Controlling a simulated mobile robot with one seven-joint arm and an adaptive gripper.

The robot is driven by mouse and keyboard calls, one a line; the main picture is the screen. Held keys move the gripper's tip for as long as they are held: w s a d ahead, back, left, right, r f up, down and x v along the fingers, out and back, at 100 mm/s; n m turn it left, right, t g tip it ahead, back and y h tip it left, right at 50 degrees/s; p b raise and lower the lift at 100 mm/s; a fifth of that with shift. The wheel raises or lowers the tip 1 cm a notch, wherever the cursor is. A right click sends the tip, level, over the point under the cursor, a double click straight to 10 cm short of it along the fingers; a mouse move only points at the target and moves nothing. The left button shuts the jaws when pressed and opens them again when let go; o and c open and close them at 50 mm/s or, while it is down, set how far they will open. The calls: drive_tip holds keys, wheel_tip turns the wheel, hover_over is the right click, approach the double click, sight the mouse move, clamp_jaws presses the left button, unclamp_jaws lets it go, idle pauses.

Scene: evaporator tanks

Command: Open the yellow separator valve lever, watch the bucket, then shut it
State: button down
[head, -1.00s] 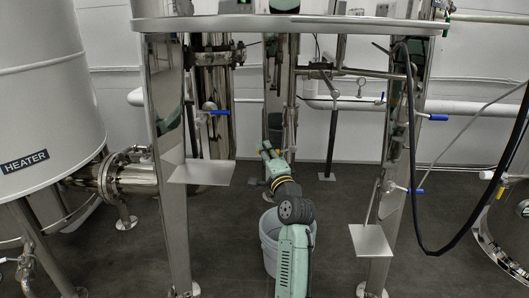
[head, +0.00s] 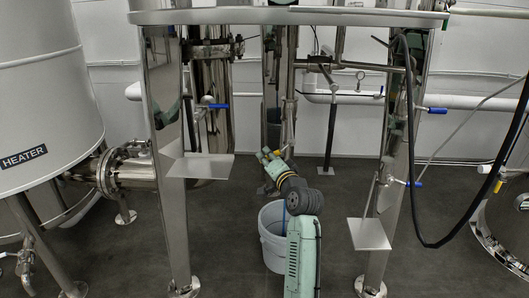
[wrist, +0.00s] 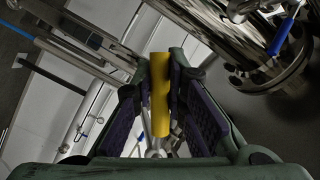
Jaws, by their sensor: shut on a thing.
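The yellow valve lever (wrist: 160,95) stands between the two fingers of my gripper (wrist: 162,75) in the wrist view. My gripper is shut on it. In the head view, my gripper (head: 269,156) is at the central steel column, above and behind the bucket, with a small bit of yellow at its fingers. The grey-white bucket (head: 271,246) stands upright on the floor, partly hidden by my arm. A thin blue streak (head: 285,214) runs down at the bucket's mouth beside my arm. The bucket's inside is mostly hidden.
Steel legs (head: 171,230) with small plates (head: 200,167) stand left and right of my arm. Other valves have blue levers (head: 437,110). A black hose (head: 412,200) hangs at right. The heater tank (head: 45,100) is at left.

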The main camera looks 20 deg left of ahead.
drive_tip(key=w+d+f+n+g+h+p, duration=0.1)
drive_tip(key=w+d+f+n+h+p, duration=0.1)
drive_tip(key=d+n, duration=0.5)
drive_tip(key=shift+f+n+h+p, duration=0.55)
drive_tip(key=shift+f+n+h, duration=0.5)
drive_tip(key=shift+h, duration=0.75)
drive_tip(key=shift+d, duration=0.15)
drive_tip(key=c, duration=1.6)
unclamp_jaws()
drive_tip(key=v, duration=1.2)
drive_tip(key=shift+w, duration=0.1)
